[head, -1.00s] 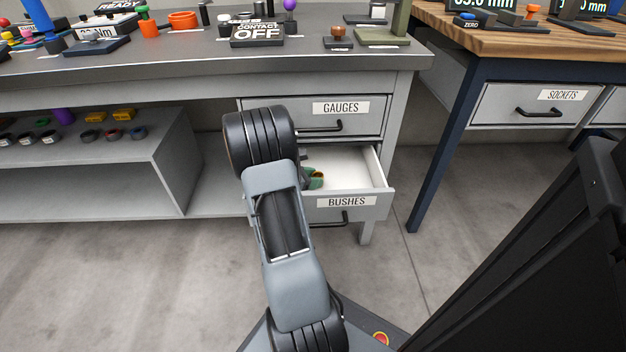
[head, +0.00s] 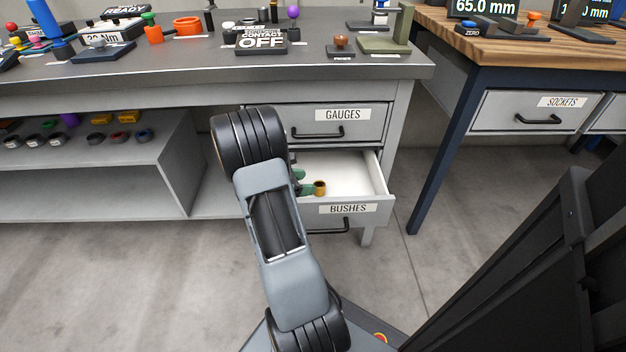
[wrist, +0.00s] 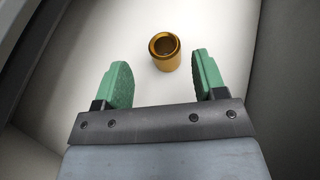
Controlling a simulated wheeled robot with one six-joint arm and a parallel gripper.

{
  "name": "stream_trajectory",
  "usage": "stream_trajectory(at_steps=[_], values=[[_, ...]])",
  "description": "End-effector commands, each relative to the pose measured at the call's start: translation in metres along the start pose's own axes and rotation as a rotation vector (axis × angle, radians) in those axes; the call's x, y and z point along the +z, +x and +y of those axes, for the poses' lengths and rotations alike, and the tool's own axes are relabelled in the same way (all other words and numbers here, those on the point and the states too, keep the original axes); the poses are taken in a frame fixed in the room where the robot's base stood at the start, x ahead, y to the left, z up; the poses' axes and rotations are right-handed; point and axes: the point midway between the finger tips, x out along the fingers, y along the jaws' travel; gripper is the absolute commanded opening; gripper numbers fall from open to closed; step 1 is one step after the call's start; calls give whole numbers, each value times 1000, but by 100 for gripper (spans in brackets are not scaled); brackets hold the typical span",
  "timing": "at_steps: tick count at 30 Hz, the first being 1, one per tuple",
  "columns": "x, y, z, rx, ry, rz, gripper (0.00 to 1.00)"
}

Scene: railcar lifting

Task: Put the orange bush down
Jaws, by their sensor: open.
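The orange bush (wrist: 166,56) stands upright on the white floor of the open BUSHES drawer (head: 352,172). It is a small gold-orange hollow cylinder, and it also shows in the head view (head: 319,188). My gripper (wrist: 160,80) is open, with its two green fingers apart. In the head view my gripper (head: 304,183) is inside the drawer, partly hidden by my arm.
The drawer walls (wrist: 285,85) stand close around my gripper. The shut GAUGES drawer (head: 370,124) is directly above. The white drawer floor right of the bush is bare. A lower shelf (head: 90,165) with several small parts is at the left.

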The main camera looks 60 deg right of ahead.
Motion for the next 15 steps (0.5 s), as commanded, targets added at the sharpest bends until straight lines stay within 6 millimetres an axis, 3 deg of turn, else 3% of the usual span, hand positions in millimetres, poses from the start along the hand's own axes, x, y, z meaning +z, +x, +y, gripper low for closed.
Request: stream_trajectory(at_steps=[6,15], values=[[2,-27,0,0,1,1,65],[2,-35,0,-4,6,2,65]])
